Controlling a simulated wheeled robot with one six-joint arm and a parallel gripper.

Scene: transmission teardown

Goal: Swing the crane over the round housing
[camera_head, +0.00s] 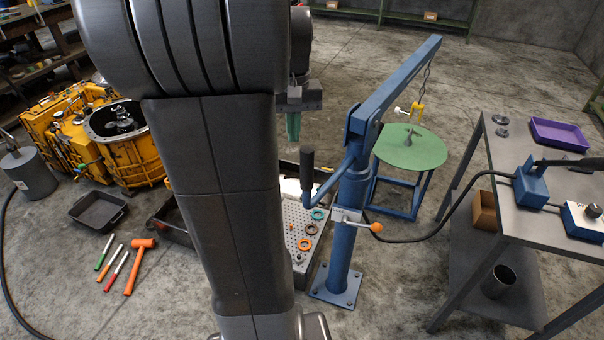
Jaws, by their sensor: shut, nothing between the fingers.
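The blue crane (341,248) stands on a bolted post right of centre. Its boom (400,82) reaches up and to the right, and a chain with a yellow hook (418,108) hangs over a green round table. A bent lever with a black grip (307,170) sticks out left from the post. The round housing (138,150), yellow with a dark open face, is at the left, far from the hook. My gripper (293,128) points down with its green fingers shut and empty. In the picture it is just above and left of the black grip, apart from it.
The green round table (411,148) stands behind the crane. An orange-knobbed clamp (375,227) is on the post. A grey workbench (530,215) is at the right. A hammer (139,262), a black tray (97,210) and a grey cylinder (29,174) lie or stand at the left.

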